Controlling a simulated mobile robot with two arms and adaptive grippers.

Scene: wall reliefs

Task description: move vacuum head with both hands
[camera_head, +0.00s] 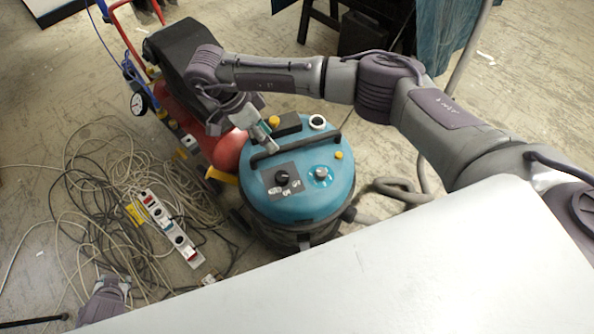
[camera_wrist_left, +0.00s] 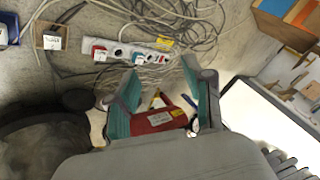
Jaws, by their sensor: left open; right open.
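The vacuum head (camera_head: 312,190) is a round blue-teal lid with knobs and a black handle bar (camera_head: 325,141), seated on a dark drum in the middle of the head view. My right gripper (camera_head: 266,138) hangs over its upper left part, with the fingers pointing down at the handle; they are open, and contact is unclear. My left gripper (camera_wrist_left: 162,75) is open in the left wrist view, with teal-padded fingers spread apart and nothing clearly held. In the head view only part of the left arm shows at bottom left, beside the white panel.
A red compressor (camera_head: 228,150) with a gauge stands directly left of the vacuum. Tangled cables (camera_head: 100,205) and a power strip (camera_head: 172,228) lie on the floor at left. A grey hose (camera_head: 400,190) lies right of the vacuum. A white surface (camera_head: 400,270) fills the lower right.

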